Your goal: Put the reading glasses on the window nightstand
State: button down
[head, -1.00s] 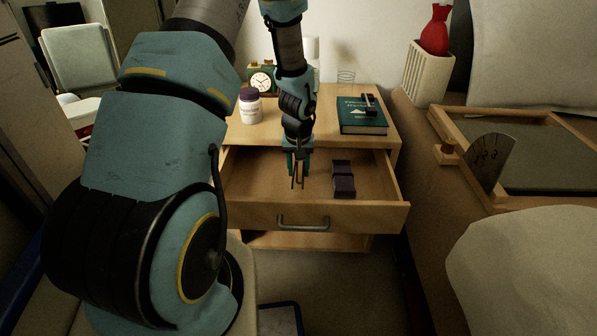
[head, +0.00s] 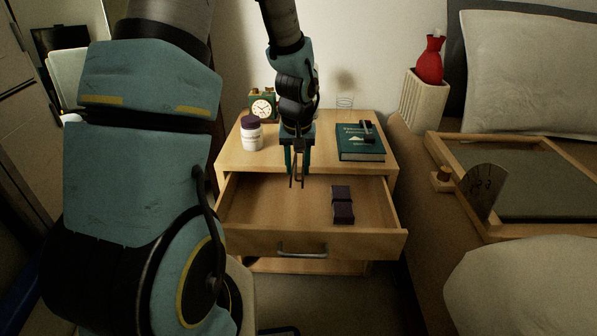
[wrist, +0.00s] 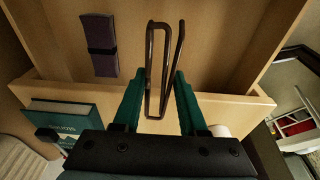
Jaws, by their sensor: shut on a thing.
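The reading glasses look like a thin brown folded frame (wrist: 167,70), gripped upright in the wrist view; in the head view they are a small dark shape below the fingers. My gripper (head: 298,165) is shut on them, its green fingers (wrist: 155,105) on either side of the frame. It holds them above the open drawer, near the nightstand's front edge. The wooden nightstand (head: 310,157) carries a white jar with a dark lid (head: 251,138), a green alarm clock (head: 263,107) and a green book (head: 360,146) with a dark object on it.
The open drawer (head: 262,236) holds a dark purple banded case (head: 343,206); it also shows in the wrist view (wrist: 101,45). A bed with a wooden tray (head: 520,189) is at right. The tabletop middle, behind my gripper, looks partly free.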

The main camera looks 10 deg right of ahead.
jog(key=w+r+p, duration=0.1)
jog(key=w+r, duration=0.2)
jog(key=w, duration=0.3)
jog(key=w+d+r+p, duration=0.1)
jog(key=w+r, duration=0.1)
jog(key=w, duration=0.4)
jog(key=w+r+p, duration=0.1)
jog(key=w+r, duration=0.2)
jog(key=w, duration=0.3)
jog(key=f, duration=0.9)
jog(key=shift+w+d+f+b, duration=0.1)
jog(key=shift+d+f+b, duration=0.1)
jog(key=shift+f+b, duration=0.15)
jog(key=shift+f, duration=0.1)
jog(key=shift+c, duration=2.3)
grip_release()
